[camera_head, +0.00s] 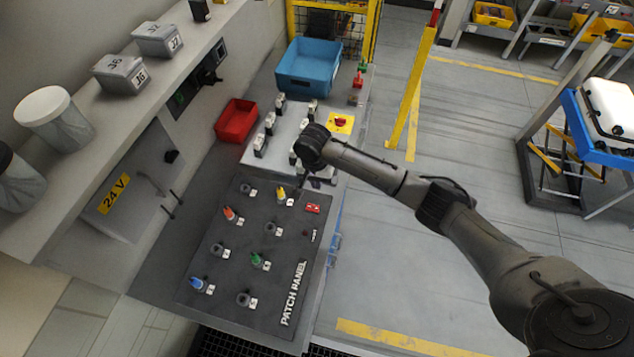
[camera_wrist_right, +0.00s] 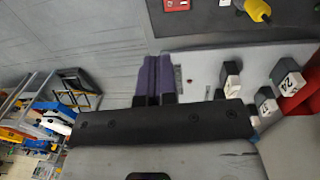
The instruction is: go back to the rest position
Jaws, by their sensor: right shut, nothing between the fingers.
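My right gripper (camera_head: 316,182) is over the bench at the far right corner of the dark patch panel (camera_head: 235,265), beside the light plate with white-capped switches. It is partly hidden under my wrist in the head view. In the right wrist view the two purple fingers (camera_wrist_right: 154,78) are together with nothing between them. My right arm reaches in from the lower right. My left gripper is in neither view.
The panel carries coloured plugs, including a yellow one (camera_head: 281,192). Behind are a red bin (camera_head: 236,120), a blue bin (camera_head: 309,66) and a red button on yellow (camera_head: 341,121). A shelf with tubs runs along the left. Open floor (camera_head: 430,270) lies right of the bench.

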